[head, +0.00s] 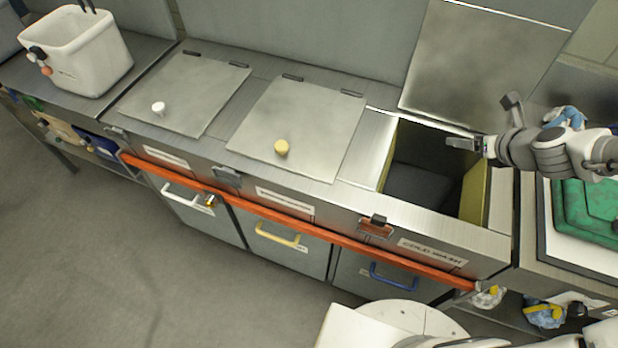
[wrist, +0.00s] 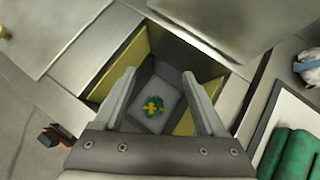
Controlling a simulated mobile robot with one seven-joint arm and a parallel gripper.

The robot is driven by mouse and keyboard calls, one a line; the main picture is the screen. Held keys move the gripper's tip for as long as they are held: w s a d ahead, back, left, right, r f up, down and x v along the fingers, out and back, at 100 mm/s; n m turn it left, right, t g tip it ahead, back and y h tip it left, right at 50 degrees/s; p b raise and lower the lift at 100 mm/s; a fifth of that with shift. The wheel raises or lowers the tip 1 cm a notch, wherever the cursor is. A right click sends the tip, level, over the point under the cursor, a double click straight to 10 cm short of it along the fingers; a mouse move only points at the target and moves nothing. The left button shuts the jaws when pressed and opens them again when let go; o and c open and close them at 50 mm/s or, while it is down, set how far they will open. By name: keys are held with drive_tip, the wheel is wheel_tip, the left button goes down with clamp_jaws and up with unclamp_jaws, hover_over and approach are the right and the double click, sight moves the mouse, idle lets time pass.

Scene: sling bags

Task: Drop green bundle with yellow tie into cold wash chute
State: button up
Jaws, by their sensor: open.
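The cold wash chute (head: 472,192) is the right-hand opening in the steel counter, with yellow inner side walls and a "COLD WASH" label on its front. Its lid (head: 480,65) stands raised behind it. My gripper (head: 464,143) is over the opening; its jaws are open and empty in the wrist view (wrist: 159,76). The green bundle with yellow tie (wrist: 153,106) shows small between and below the fingers, lying on a pale grey surface down inside the chute, apart from them. The head view does not show it.
Two shut lids, one with a white knob (head: 158,108) and one with a yellow knob (head: 281,148), lie left of the chute. An orange rail (head: 300,222) runs along the front. A white bin (head: 85,55) stands far left. Folded green cloth (head: 590,210) lies at right.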

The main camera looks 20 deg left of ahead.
drive_tip(key=p+v, duration=0.4)
drive_tip(key=v, duration=1)
drive_tip(key=shift+p, duration=0.3)
drive_tip(key=shift+s+d+r, duration=0.1)
drive_tip(key=shift+d, duration=0.05)
